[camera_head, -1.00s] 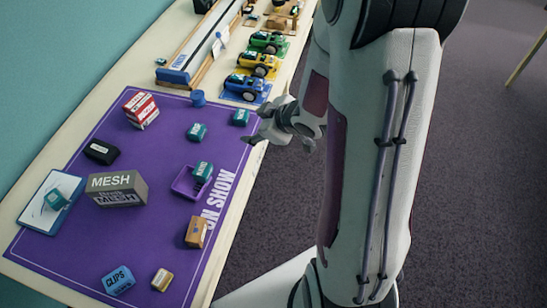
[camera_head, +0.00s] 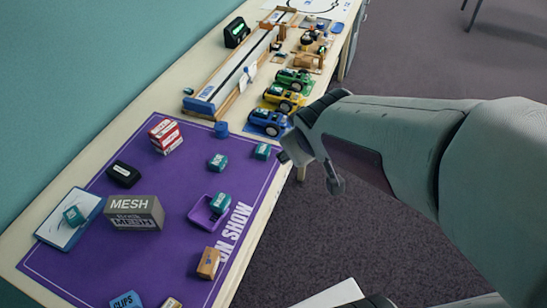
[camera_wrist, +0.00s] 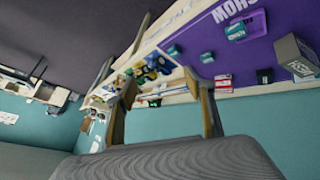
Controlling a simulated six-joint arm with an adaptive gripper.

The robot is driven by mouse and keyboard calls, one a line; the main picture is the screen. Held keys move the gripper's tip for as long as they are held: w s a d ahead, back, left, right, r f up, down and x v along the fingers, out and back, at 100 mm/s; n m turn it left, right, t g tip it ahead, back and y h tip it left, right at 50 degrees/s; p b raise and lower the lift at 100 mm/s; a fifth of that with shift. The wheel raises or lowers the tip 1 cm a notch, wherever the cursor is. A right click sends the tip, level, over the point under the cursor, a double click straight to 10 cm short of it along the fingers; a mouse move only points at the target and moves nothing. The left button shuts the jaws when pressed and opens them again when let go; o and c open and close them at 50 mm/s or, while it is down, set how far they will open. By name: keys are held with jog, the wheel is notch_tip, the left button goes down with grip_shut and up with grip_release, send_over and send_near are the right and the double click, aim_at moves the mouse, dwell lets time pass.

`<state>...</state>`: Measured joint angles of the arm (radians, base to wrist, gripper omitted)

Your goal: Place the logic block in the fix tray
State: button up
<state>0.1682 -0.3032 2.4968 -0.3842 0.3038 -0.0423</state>
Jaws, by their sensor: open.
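Several small teal blocks with unreadable labels are in the head view; I cannot tell which is the logic block. One teal block (camera_head: 218,161) and another teal block (camera_head: 262,151) stand on the purple mat. A third teal block (camera_head: 219,202) is at a small purple tray (camera_head: 202,221), seemingly inside it. Which one is the fix tray is not readable. My gripper (camera_head: 311,170) is open and empty, off the table's right edge; its fingers also show in the wrist view (camera_wrist: 162,85).
A grey MESH box (camera_head: 135,213), a black block (camera_head: 123,174), red-white boxes (camera_head: 165,136), a blue cylinder (camera_head: 221,130) and an orange-brown block (camera_head: 208,263) stand on the mat (camera_head: 165,255). Toy cars (camera_head: 268,122) and a long track (camera_head: 225,80) lie beyond.

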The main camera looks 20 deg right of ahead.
jog(key=s+a+r+m+g+y, duration=0.1)
jog(key=s+a+r, duration=0.1)
jog(key=s+a, duration=0.2)
jog(key=s+a+r+m+y, duration=0.1)
jog(key=s+a, duration=0.4)
jog(key=s, duration=0.5)
jog(key=shift+s+a+r+g+y, duration=0.15)
jog(key=shift+s+r+g+y, duration=0.2)
jog(key=shift+r, duration=0.3)
